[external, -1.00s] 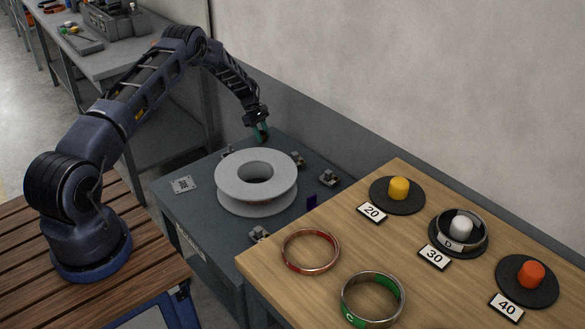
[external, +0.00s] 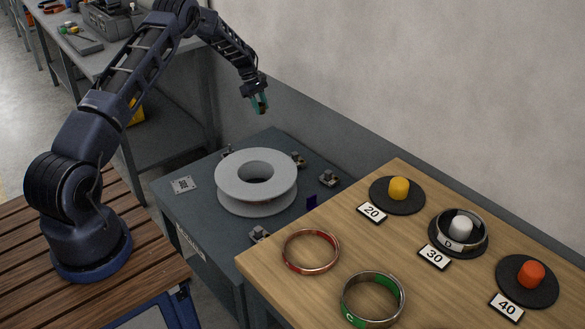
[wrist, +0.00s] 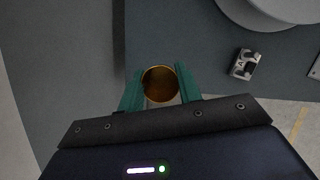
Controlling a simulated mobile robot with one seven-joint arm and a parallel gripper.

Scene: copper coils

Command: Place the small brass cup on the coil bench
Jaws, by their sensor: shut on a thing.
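My gripper (external: 259,104) is raised in the air above the far end of a low grey bench (external: 205,210) in the external view. In the wrist view its two green fingers (wrist: 160,90) are shut on the small brass cup (wrist: 160,83), which shows as a round, dark golden opening between them. The cup cannot be made out in the external view. The grey bench carries a large pale grey spool (external: 243,187) with a central hole. I cannot tell from the pictures which surface is called the coil bench.
Small metal clamps (external: 329,178) stand around the spool. A wooden table (external: 330,210) at the right holds a red ring (external: 311,251), a green ring (external: 372,299) and discs with yellow, white and red pegs. A wall (external: 400,80) runs behind. A grey workbench stands back left.

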